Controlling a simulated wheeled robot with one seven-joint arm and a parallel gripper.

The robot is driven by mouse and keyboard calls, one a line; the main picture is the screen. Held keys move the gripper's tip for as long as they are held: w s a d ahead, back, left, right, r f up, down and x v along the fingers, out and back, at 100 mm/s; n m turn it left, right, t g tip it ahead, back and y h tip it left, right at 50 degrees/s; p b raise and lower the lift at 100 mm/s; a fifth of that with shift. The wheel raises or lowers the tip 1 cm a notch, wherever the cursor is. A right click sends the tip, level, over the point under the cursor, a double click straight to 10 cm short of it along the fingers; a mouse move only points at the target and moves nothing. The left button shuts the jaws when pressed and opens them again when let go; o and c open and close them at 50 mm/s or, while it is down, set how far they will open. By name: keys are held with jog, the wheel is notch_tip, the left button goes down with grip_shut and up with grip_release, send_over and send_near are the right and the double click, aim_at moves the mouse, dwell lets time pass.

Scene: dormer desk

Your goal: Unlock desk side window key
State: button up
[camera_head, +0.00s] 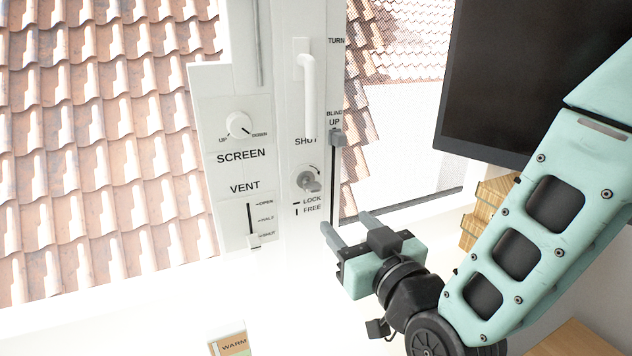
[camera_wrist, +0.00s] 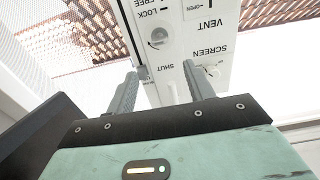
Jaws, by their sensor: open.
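The window key (camera_head: 312,185) sits in a round metal lock on the white window post, above the labels LOCK and FREE. In the wrist view the key (camera_wrist: 157,42) shows upside down, beyond the fingertips and roughly between them. My gripper (camera_head: 344,220) is open and empty, to the right of and below the key in the head view, apart from it. Its two grey fingers also show in the wrist view (camera_wrist: 160,70). Which mark the key points to is too small to tell.
A white handle (camera_head: 309,95) hangs above the lock. A blind slider (camera_head: 338,138) runs just right of it. A screen knob (camera_head: 238,125) and vent slider (camera_head: 254,240) are left. A dark monitor (camera_head: 535,75) stands upper right. A WARM-labelled item (camera_head: 230,343) lies below.

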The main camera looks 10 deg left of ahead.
aim_at(316, 190)
jog(key=p+x, duration=0.5)
jog(key=x, duration=1)
jog(key=c, duration=1)
